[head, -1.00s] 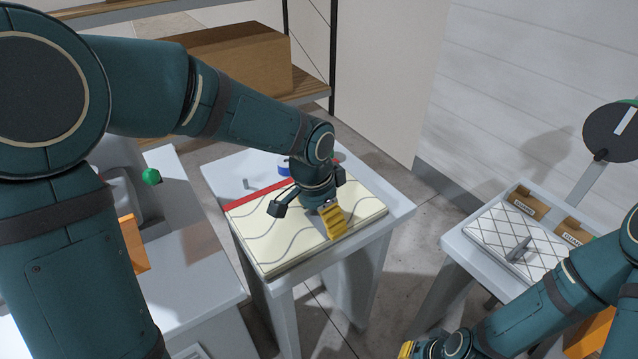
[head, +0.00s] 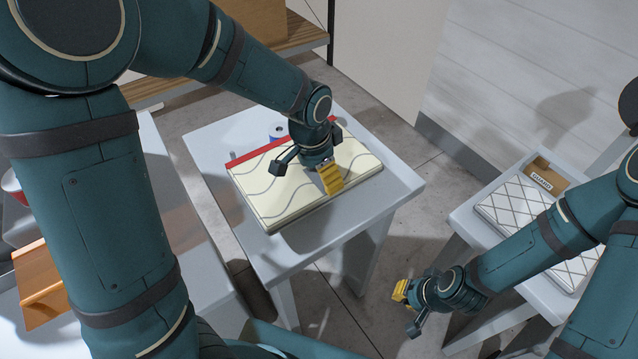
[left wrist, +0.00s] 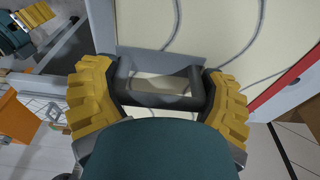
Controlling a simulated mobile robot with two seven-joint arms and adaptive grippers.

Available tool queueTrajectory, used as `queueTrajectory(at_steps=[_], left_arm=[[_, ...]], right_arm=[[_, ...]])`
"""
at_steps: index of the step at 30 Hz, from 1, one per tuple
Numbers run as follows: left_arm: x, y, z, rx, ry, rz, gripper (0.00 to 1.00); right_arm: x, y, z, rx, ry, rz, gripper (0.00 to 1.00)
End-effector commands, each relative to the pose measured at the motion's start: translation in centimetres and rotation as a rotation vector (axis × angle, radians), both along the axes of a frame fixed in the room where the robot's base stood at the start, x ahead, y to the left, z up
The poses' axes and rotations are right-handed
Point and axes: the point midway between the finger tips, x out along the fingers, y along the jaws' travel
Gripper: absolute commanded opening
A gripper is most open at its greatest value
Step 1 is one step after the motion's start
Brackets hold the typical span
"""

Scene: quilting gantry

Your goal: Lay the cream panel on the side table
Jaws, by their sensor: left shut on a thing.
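The cream panel (head: 280,188), a flat block with grey wavy lines, is over the pale middle table (head: 215,140) in the head view. I cannot tell whether it rests on the top or sits just above it. The panel also fills the top of the left wrist view (left wrist: 210,30). My left gripper (head: 308,172) is over the panel's right part and shut on its dark handle (left wrist: 160,90), which shows between the yellow fingers. My right gripper (head: 407,308) hangs apart from the panel, right of the table; its jaw gap is unclear.
A red strip (head: 250,155) runs along the panel's back edge, and a blue spool (head: 278,131) stands behind it. A table (head: 465,222) at right holds a white diamond-patterned panel (head: 512,205). An orange piece (head: 40,285) lies at left.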

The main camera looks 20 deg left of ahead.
Motion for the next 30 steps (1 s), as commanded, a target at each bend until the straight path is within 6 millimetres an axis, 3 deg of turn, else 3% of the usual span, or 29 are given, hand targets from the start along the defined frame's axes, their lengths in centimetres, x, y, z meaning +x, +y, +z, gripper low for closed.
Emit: queueTrajectory(at_steps=[12,22,23,24,30], left_arm=[[0.0,0.0,-4.2,0.001,0.001,0.0,0.34],[0.0,0.0,-4.4,-0.001,-0.001,0.0,0.34],[0.0,0.0,-4.4,-0.001,-0.001,0.0,0.87],[0.0,0.0,-4.4,-0.001,-0.001,0.0,1.0],[0.0,0.0,-4.3,-0.001,-0.001,0.0,1.0]], right_arm=[[-0.3,0.1,-0.9,0.002,0.006,0.006,0.0],[-0.3,0.1,-1.0,0.002,0.007,0.006,0.0],[-0.3,0.1,-1.0,0.002,0.008,0.006,0.0],[-0.3,0.1,-1.0,0.002,0.007,0.006,0.0],[-0.3,0.1,-1.0,0.002,0.007,0.006,0.0]])
